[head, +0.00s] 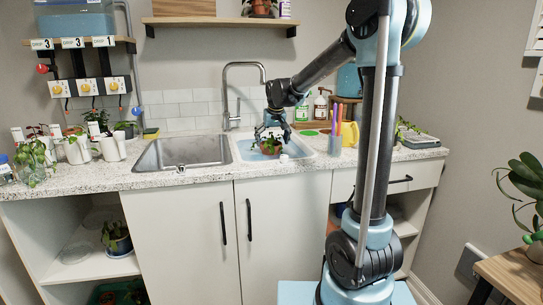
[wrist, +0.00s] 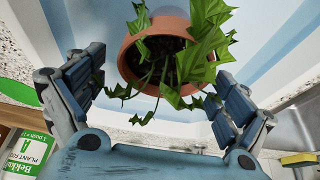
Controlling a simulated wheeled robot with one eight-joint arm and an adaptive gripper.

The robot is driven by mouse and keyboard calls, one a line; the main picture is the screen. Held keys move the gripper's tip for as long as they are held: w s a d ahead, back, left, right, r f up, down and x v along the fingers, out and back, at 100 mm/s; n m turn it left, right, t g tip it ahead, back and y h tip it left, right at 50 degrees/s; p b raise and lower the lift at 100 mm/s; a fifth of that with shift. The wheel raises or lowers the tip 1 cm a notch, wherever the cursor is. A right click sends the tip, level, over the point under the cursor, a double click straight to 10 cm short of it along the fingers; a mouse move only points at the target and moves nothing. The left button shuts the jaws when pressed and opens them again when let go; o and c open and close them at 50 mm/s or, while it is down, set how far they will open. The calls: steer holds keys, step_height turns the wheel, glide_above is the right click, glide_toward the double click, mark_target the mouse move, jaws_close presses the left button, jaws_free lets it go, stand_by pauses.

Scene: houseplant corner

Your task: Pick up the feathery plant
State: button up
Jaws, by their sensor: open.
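A potted plant with pointed, lobed green leaves in a terracotta pot (wrist: 132,62) stands in the right-hand, pale blue basin of the sink. In the head view the plant (head: 270,147) is small and partly hidden by my gripper. Its leaves look more ivy-like than feathery; I cannot tell whether it is the plant named. My gripper (head: 272,132) is above it, pointing down. In the wrist view my open gripper (wrist: 160,78) has one finger on each side of the plant. Leaves hang between the fingers, and nothing is gripped.
The basin's rim (head: 238,152) surrounds the plant. A faucet (head: 228,100) rises behind the sink, and an empty steel basin (head: 180,152) lies to the left. A pencil cup (head: 334,143) and yellow watering can (head: 350,133) stand to the right. White pots (head: 110,146) crowd the left counter.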

steer(key=shift+s+x, duration=0.15)
steer(key=shift+x, duration=1.45)
steer(key=shift+s+x, duration=0.2)
steer(key=shift+x, duration=1.35)
steer(key=shift+a+f, duration=0.1)
steer(key=shift+f, duration=0.05)
steer(key=c, duration=1.5)
steer(key=shift+c, duration=0.2)
